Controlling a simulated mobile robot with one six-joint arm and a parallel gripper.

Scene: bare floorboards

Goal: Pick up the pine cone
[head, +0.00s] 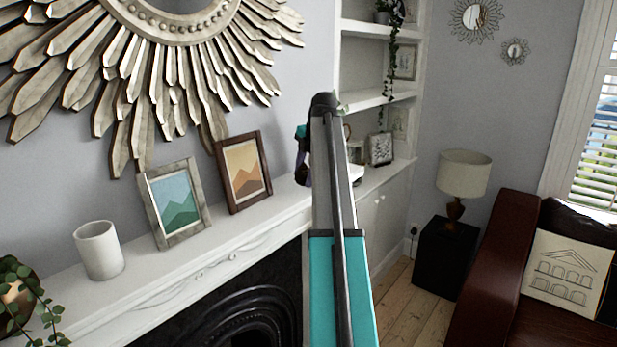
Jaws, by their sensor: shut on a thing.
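My arm rises through the middle of the head view and hides what is behind it. My gripper (303,168) shows only in part, as a small dark and teal shape just left of the arm, above the right part of the white mantelpiece (185,283). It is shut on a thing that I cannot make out. Its fingertips are not clear. I cannot make out the pine cone anywhere in this view.
A sunburst mirror (130,90) hangs above. A lamp (464,173) and brown sofa (500,275) stand right.

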